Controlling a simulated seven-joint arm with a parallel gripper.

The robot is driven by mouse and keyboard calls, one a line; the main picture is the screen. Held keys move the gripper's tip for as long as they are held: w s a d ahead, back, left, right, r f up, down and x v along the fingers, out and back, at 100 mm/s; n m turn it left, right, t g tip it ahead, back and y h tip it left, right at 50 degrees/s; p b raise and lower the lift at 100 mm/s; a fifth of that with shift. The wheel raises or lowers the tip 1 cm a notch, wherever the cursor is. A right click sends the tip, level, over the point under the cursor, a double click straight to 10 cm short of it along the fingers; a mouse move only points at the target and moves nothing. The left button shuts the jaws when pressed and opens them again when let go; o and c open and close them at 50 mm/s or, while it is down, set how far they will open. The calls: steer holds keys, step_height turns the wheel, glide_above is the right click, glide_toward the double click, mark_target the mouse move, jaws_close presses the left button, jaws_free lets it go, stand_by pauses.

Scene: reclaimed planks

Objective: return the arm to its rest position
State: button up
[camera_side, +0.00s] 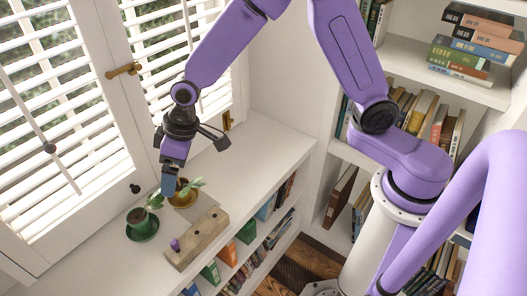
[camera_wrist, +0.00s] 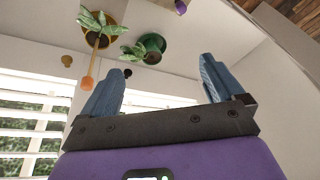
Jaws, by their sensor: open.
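My gripper (camera_side: 169,190) hangs from my arm above the white counter, close to the potted plants in the side view. Its blue fingers are apart with nothing between them, as the wrist view also shows (camera_wrist: 160,66). A plant in a mustard-coloured pot (camera_side: 183,201) stands just behind and right of the fingertips in the side view. A plant in a green pot (camera_side: 138,216) stands on a green saucer to the left. In the wrist view a thin stick with an orange end (camera_wrist: 88,82) shows near the left finger. The gap between fingertips and pots is hard to judge.
A wooden block (camera_side: 197,240) with a purple peg (camera_side: 174,244) lies on the counter (camera_side: 262,155) in front of the plants. Shuttered windows (camera_side: 50,110) border the left. Bookshelves (camera_side: 440,80) stand behind my arm. The counter's back right is clear.

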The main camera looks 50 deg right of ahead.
steer(key=s+d+r+n, duration=0.1)
steer(key=s+d+r, duration=0.1)
steer(key=s+d, duration=0.1)
steer(key=s+d+r+g, duration=0.1)
steer(key=s+d+r, duration=0.1)
steer(key=s, duration=0.4)
steer(key=s+d+r+n+h, duration=0.1)
steer(key=s+d+r, duration=0.1)
steer(key=s+d, duration=0.2)
steer(key=shift+s+d+n, duration=0.15)
steer(key=shift+s+n, duration=0.15)
steer(key=shift+s, duration=0.3)
steer(key=s+d+n, duration=0.1)
steer(key=s+d, duration=0.3)
steer(key=s+d+r+h, duration=0.1)
steer(key=s+d, duration=0.3)
steer(key=s+d+r+n+g, duration=0.1)
steer(key=s+d, duration=0.3)
steer(key=shift+s+d+n, duration=0.1)
steer(key=shift+s+n, duration=0.2)
steer(key=shift+c, duration=0.3)
